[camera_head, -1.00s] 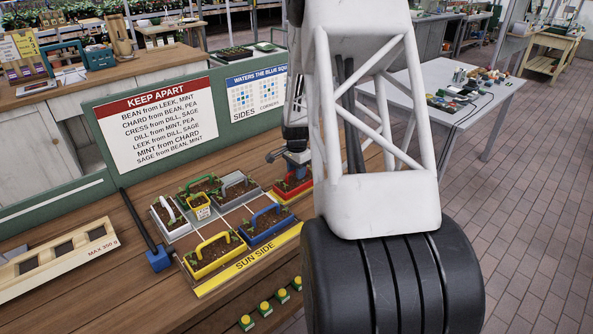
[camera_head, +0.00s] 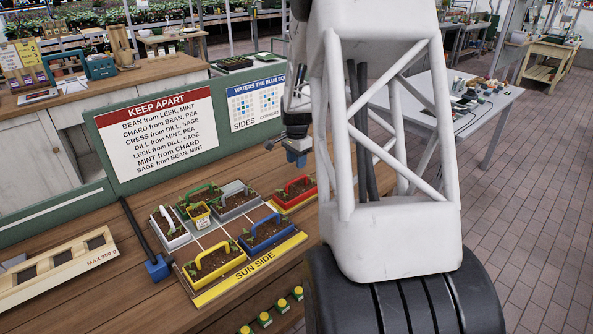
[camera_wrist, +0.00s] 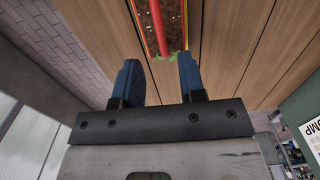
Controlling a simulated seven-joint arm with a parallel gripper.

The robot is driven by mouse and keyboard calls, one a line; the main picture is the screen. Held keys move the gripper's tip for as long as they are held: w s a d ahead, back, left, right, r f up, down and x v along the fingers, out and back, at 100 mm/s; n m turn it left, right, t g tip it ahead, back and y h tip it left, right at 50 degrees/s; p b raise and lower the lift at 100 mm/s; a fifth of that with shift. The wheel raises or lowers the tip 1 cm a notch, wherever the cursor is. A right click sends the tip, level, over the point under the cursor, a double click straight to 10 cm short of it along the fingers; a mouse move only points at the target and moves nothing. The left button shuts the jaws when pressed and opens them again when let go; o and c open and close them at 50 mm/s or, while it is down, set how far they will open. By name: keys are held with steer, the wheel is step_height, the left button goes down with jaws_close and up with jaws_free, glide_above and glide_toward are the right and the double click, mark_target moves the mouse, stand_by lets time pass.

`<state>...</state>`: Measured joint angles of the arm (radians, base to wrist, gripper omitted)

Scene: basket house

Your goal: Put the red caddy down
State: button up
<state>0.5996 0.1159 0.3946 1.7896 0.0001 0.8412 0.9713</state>
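The red caddy (camera_head: 294,192) is filled with soil, with small green plants and a red handle. It stands upright behind and right of the blue caddy (camera_head: 268,232), with a yellow strip along its front edge.
A KEEP APART sign (camera_head: 158,135) stands behind. A blue-ended black rod (camera_head: 156,268) lies left.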

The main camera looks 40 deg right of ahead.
steer(key=shift+r, duration=1.9)
steer(key=shift+a, duration=0.1)
steer(key=s+a+r+n, duration=0.3)
steer(key=s+a+r, duration=0.1)
steer(key=a, duration=0.4)
steer(key=s+a+r+n+t, duration=0.1)
steer(key=s+a+r+n, duration=0.25)
steer(key=a, duration=0.55)
steer(key=s+a+r+n, duration=0.25)
steer(key=a+r, duration=0.25)
steer(key=a, duration=0.3)
steer(key=s+a+n, duration=0.4)
steer(key=s+a, duration=0.4)
steer(key=s, duration=0.3)
steer(key=s+a+n+t, duration=0.1)
steer(key=s+a+n, duration=0.3)
steer(key=s+a, duration=0.4)
steer(key=s, duration=0.3)
steer(key=shift+a+n+t, duration=0.2)
steer(key=shift+n+t, duration=0.1)
steer(key=shift+n, duration=0.1)
steer(key=shift+r, duration=0.1)
